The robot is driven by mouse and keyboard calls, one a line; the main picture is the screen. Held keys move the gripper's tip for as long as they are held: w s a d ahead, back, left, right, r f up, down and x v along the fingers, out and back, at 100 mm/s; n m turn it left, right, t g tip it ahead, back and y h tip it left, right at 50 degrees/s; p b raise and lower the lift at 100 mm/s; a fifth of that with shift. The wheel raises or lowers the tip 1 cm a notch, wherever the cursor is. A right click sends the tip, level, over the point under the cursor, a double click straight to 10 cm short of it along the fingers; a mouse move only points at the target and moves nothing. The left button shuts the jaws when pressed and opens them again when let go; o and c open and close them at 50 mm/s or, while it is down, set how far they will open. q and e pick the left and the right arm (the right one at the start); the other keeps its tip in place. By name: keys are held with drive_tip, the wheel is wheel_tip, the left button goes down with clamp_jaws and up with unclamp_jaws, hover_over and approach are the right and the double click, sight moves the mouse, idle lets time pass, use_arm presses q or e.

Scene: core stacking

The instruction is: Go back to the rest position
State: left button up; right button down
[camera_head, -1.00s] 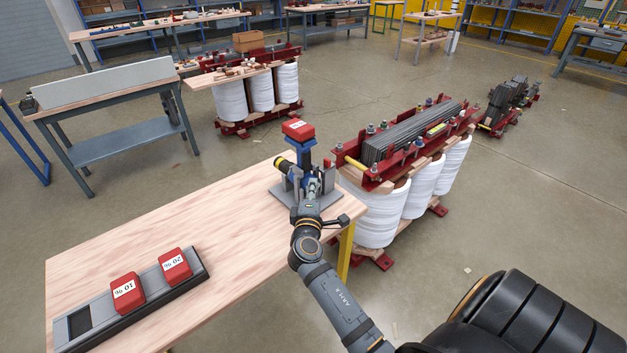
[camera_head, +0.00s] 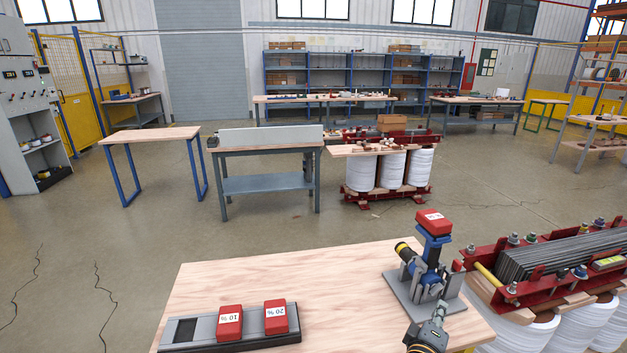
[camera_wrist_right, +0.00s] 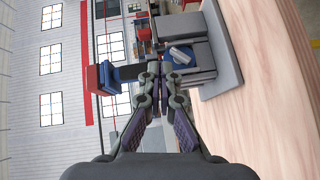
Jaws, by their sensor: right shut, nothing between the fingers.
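My right gripper (camera_head: 440,312) is in the lower right of the head view, just in front of the grey stand on the table. Its fingers are shut and empty. In the right wrist view the closed fingertips (camera_wrist_right: 153,72) point toward the blue tool. The blue tool (camera_head: 432,254) stands upright in the grey stand (camera_head: 398,292), with a red block (camera_head: 433,221) on its top and a yellow-black cylinder beside it. I cannot tell whether the fingers touch the tool. My left gripper is not in view.
The wooden table (camera_head: 230,280) holds a grey tray (camera_head: 180,334) with two red blocks marked 10 % (camera_head: 229,322) and 20 % (camera_head: 275,316); its left slot is empty. A transformer core (camera_head: 545,255) with white coils stands close on the right. The table's middle is clear.

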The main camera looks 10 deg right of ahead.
drive_tip(key=s+f+m+g+y, duration=0.4)
drive_tip(key=s+f+m+g, duration=0.15)
drive_tip(key=s+f, duration=0.3)
drive_tip(key=s+a+f+m+g+y, duration=0.1)
drive_tip(key=s+a+f+g+y, duration=0.15)
drive_tip(key=s+a, duration=0.25)
drive_tip(key=s+a+f+m+g+y, duration=0.1)
drive_tip(key=s+a+y, duration=0.3)
drive_tip(key=s+a, duration=0.15)
wheel_tip(320, 180, down, 20)
drive_tip(key=s+d+f+g+p, duration=0.1)
drive_tip(key=s+d+p, duration=0.1)
drive_tip(key=d+p, duration=0.15)
drive_tip(key=s+f+p, duration=0.2)
drive_tip(key=s+f, duration=0.5)
drive_tip(key=s, duration=0.2)
drive_tip(key=s+f+g+p, duration=0.1)
drive_tip(key=s+f+p, duration=0.1)
drive_tip(key=s+f, duration=0.5)
drive_tip(key=s, duration=0.3)
drive_tip(key=shift+d, duration=0.4)
drive_tip(key=shift+s, duration=0.1)
